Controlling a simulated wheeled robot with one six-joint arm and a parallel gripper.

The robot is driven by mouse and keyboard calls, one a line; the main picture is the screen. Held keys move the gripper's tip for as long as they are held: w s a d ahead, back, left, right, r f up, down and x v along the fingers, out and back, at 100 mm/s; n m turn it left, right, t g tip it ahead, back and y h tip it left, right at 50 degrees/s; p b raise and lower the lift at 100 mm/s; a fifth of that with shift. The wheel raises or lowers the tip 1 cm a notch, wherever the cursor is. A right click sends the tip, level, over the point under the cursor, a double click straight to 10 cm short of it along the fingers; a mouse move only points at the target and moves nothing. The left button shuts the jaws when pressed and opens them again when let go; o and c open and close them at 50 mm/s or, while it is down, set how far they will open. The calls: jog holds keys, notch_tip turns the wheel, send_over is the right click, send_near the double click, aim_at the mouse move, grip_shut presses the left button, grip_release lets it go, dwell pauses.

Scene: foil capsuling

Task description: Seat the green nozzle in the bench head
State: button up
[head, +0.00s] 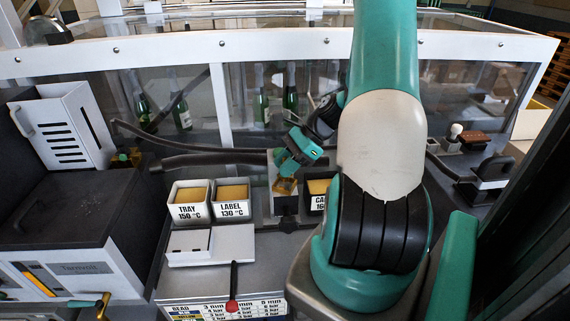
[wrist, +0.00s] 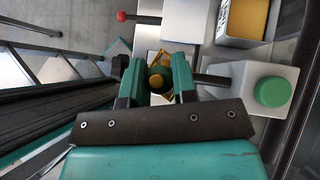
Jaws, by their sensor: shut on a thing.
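In the head view my gripper (head: 285,165) points down over the bench, and the nozzle cannot be made out. A pale block (wrist: 248,72) with a green round top stands to the right in the wrist view, a dark rod reaching from it towards the nozzle. It looks like the bench head, but I cannot tell for sure. Whether nozzle and head touch is hidden.
Tubs marked TRAY (head: 190,212) and LABEL (head: 232,210) stand left of my gripper; another (head: 316,204) is partly hidden. Dark hoses (head: 215,157) cross behind. A red-knobbed lever (head: 232,305) stands in front. A dark machine (head: 70,225) fills the left; bottles (head: 183,112) stand behind glass.

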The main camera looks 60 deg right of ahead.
jog(key=shift+f+b, duration=0.6)
jog(key=shift+f, duration=1.2)
jog(key=o, duration=1)
jog(key=b+v, duration=0.2)
jog(key=v, duration=1.5)
jog(key=shift+s+d+r+b, duration=0.15)
jog(key=shift+d+b, duration=0.05)
jog(key=shift+b, duration=0.1)
